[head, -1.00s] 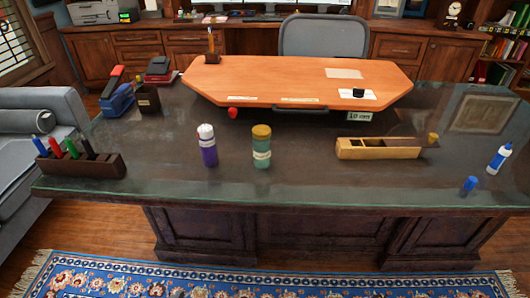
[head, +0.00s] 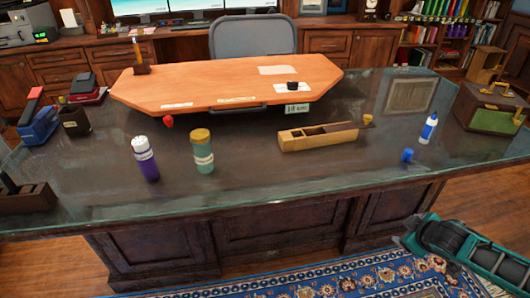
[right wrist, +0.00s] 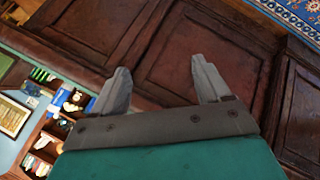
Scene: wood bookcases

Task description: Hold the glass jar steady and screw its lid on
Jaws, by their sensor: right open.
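A teal, glassy-looking jar (head: 203,158) with a gold-brown top (head: 200,136) stands upright on the desk, left of the middle. A purple container (head: 147,166) with a white top stands just left of it. I cannot tell for sure which is the glass jar, or whether either top is a loose lid. My right gripper (head: 405,240) is low at the right, in front of the desk and far from both. In the right wrist view, its two fingers (right wrist: 162,75) are apart with nothing between them, facing dark wood panels. My left gripper is not in view.
The dark glass-topped desk (head: 310,180) also holds a wooden plane (head: 320,137), a small blue item (head: 407,155), a white-and-blue bottle (head: 429,128) and a green-fronted wooden box (head: 492,112). An orange raised board (head: 215,80) lies behind. The desk's front middle is clear.

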